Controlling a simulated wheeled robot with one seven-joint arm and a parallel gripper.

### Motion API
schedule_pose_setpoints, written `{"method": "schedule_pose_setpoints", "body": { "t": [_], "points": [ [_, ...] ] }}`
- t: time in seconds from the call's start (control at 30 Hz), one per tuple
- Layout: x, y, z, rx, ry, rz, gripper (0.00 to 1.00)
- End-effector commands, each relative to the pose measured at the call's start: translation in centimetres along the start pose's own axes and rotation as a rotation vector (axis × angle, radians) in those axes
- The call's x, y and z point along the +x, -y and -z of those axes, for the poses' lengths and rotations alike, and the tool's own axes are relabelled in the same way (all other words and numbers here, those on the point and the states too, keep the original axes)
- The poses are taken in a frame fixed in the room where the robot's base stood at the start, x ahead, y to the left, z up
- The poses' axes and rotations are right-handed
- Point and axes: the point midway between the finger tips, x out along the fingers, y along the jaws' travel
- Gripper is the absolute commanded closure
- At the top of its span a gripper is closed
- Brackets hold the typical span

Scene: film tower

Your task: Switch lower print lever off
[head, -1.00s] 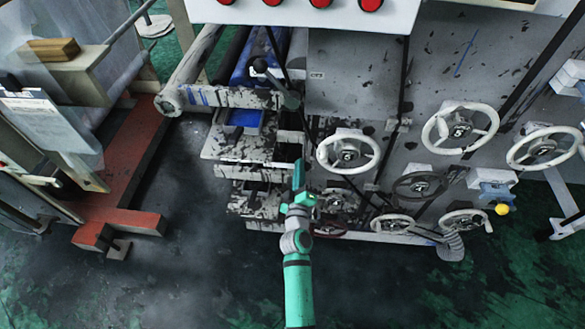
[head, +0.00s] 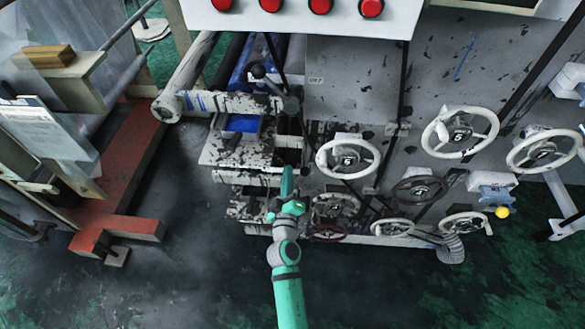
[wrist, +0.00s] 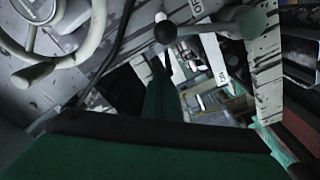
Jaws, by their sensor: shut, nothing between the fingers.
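In the wrist view a lever with a round dark knob (wrist: 165,33) and a pale rod stands beyond my fingers, beside a speckled plate with ON-type markings (wrist: 220,75). I cannot tell whether it is the lower print lever. In the head view a black-knobbed lever (head: 259,71) sits at the right end of the upper roller bar. The lower lever cannot be made out in the head view, where my arm and the dark gap cover that area. My gripper (head: 287,178) is shut and empty, in front of the lower plates. Its green fingers show in the wrist view (wrist: 168,95); contact cannot be told.
A white handwheel (head: 348,156) is close on my gripper's right, with several more wheels beyond. Speckled plates (head: 235,152) stand on the left. A panel with red buttons (head: 320,6) hangs above. The dark floor (head: 190,270) at front left is clear.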

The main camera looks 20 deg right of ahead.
Motion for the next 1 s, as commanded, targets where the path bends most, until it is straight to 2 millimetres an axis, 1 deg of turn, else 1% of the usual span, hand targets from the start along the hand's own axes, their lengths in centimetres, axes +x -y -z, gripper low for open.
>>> {"method": "schedule_pose_setpoints", "body": {
  "t": [0.03,0.2,0.4,0.6,1.0],
  "points": [
    [-1.1,0.0,-0.2,-0.002,0.003,0.001,1.0],
    [-3.7,-0.5,-0.8,-0.001,0.013,-0.007,1.0],
    [-5.7,-0.4,-0.6,-0.002,0.009,-0.007,1.0],
    [-6.3,-0.2,-0.1,0.001,0.001,-0.002,1.0],
    [-6.3,-0.1,0.0,0.0,0.0,-0.001,1.0]
  ]
}}
